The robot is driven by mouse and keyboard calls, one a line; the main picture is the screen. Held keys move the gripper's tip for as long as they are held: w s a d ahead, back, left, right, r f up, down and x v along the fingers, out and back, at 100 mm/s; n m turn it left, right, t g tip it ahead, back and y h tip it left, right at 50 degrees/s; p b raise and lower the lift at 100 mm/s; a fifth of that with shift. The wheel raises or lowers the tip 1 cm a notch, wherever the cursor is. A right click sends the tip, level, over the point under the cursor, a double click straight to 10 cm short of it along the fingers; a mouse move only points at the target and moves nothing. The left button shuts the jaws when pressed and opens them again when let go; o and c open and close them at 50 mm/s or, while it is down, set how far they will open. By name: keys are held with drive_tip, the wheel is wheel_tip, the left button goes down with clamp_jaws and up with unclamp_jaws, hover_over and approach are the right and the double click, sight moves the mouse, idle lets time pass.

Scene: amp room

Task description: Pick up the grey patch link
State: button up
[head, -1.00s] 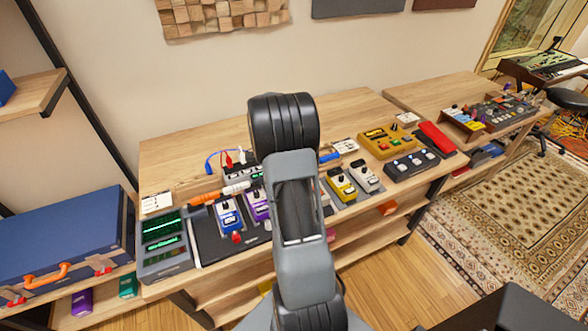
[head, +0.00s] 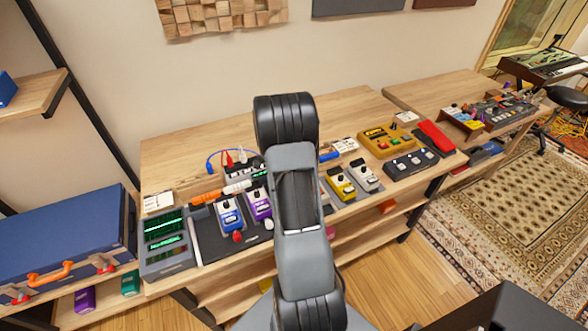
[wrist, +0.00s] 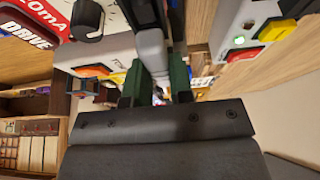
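A light grey piece (wrist: 151,48), which looks like the grey patch link, lies between the fingers of my gripper (wrist: 157,82) in the wrist view. The dark green finger pads stand apart, one on each side of it. I cannot tell whether both pads press on it. A pedal marked DRIVE (wrist: 30,36) is at the left of the wrist view, and a pale pedal with a green light (wrist: 255,32) is at the right. In the head view my own arm hides the gripper and the link.
A wooden bench carries a blue pedal (head: 228,214), a purple pedal (head: 258,203), a small yellow pedal (head: 340,184), a larger yellow unit (head: 386,141) and a green-screened device (head: 164,238). Bare wood (head: 190,155) lies along the bench's back.

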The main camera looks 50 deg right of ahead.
clamp_jaws()
drive_tip(key=shift+r, duration=0.1)
idle(0.3)
